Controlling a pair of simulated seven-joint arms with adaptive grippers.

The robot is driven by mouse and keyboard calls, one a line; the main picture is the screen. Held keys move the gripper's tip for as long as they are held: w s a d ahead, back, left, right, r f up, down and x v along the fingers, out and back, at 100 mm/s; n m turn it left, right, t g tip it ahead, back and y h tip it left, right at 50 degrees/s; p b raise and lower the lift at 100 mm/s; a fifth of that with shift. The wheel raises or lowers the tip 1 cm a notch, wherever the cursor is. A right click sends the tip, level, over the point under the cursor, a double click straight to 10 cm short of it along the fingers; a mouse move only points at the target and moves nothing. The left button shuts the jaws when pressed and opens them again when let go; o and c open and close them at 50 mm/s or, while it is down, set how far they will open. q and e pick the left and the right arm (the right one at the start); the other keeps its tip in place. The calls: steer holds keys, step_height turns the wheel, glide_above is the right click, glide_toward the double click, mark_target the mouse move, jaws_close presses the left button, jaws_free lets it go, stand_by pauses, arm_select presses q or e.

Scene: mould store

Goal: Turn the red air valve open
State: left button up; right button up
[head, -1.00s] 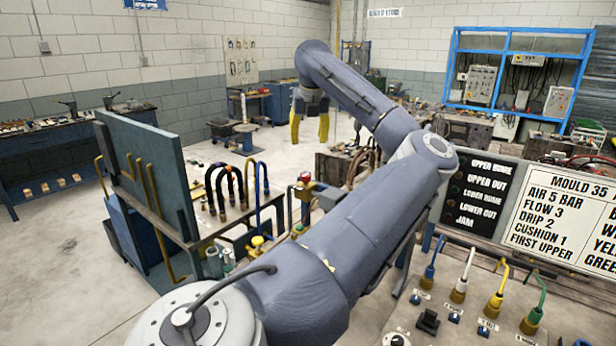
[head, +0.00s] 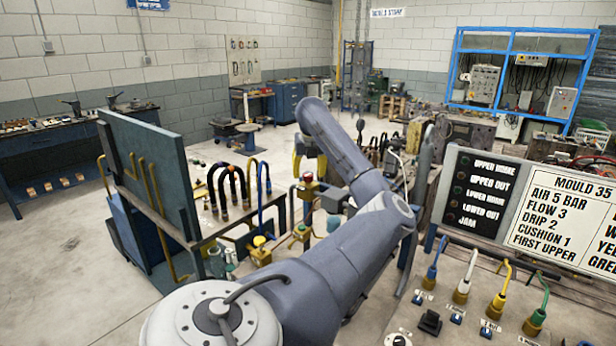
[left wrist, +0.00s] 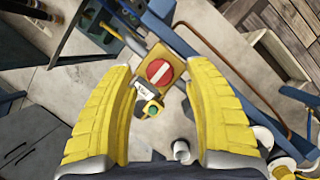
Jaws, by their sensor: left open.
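The red air valve (head: 307,177) is a round red knob on a yellow block, standing on the pipework at the cart's right end in the head view. In the left wrist view the red knob (left wrist: 160,72) shows face on, with a white bar lying slantwise across it. My left gripper (head: 309,160) has yellow fingers and is open and empty. It is above the valve, and in the wrist view its fingers lie on either side of the knob, with visible gaps. I cannot tell the exact height between them. My right gripper is not in view.
A blue-grey upright panel (head: 150,175) stands left of the valve. Curved dark hoses (head: 228,187) and a blue pipe (head: 262,187) rise close beside it. A small green-topped yellow fitting (left wrist: 152,109) sits next to the knob. The control desk (head: 455,300) is at right.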

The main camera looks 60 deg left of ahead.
arm_select(q)
steer(key=shift+x, duration=1.1)
jaws_close()
